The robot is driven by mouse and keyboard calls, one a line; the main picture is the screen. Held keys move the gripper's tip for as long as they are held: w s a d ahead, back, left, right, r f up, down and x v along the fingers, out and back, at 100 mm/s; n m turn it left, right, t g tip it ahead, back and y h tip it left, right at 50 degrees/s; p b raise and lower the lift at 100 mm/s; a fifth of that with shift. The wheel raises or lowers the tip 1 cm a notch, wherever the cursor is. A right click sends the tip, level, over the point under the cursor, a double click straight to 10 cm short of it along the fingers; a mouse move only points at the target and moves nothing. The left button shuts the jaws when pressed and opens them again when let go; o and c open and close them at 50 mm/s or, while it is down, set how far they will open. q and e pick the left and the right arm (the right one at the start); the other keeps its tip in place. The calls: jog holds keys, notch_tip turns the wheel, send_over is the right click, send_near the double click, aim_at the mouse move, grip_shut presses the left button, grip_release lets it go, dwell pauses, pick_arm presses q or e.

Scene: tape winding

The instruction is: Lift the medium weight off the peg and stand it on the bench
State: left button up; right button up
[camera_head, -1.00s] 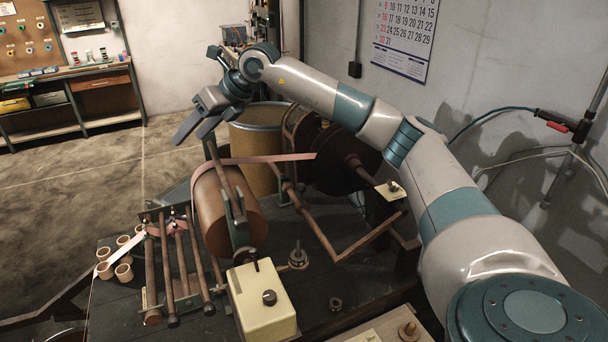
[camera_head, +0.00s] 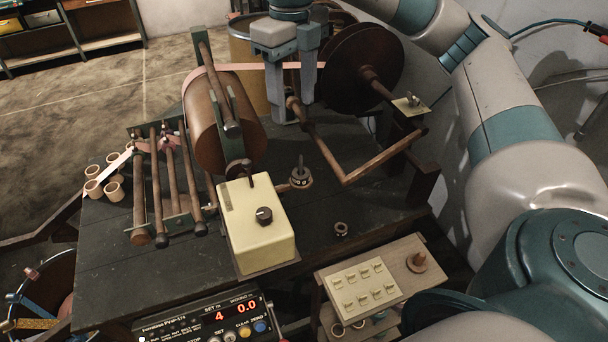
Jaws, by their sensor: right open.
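A thin upright peg (camera_head: 300,161) stands on the dark bench (camera_head: 120,250). A dark ring-shaped weight (camera_head: 301,180) with pale marks sits around its foot; I cannot tell whether it is one weight or a stack. A smaller dark ring (camera_head: 341,229) lies apart on the bench, to the right and nearer. My right gripper (camera_head: 291,108) is open, its two grey fingers pointing down, empty. In the picture it is above and beyond the peg, in front of the tape path. My left gripper is not in view.
A large brown roller (camera_head: 215,120) and parallel rods (camera_head: 155,190) stand left. A cream box with a knob (camera_head: 258,220) is close beside the peg. A bent bar (camera_head: 375,160) and dark reel (camera_head: 350,70) are right. The bench around the smaller ring is clear.

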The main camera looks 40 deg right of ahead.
jog(key=shift+f, duration=0.15)
jog(key=p, duration=0.1)
send_over(296, 171)
notch_tip(296, 171, down, 10)
jog(key=shift+r, duration=0.1)
jog(key=shift+f+p, duration=0.35)
jog(key=shift+f, duration=0.75)
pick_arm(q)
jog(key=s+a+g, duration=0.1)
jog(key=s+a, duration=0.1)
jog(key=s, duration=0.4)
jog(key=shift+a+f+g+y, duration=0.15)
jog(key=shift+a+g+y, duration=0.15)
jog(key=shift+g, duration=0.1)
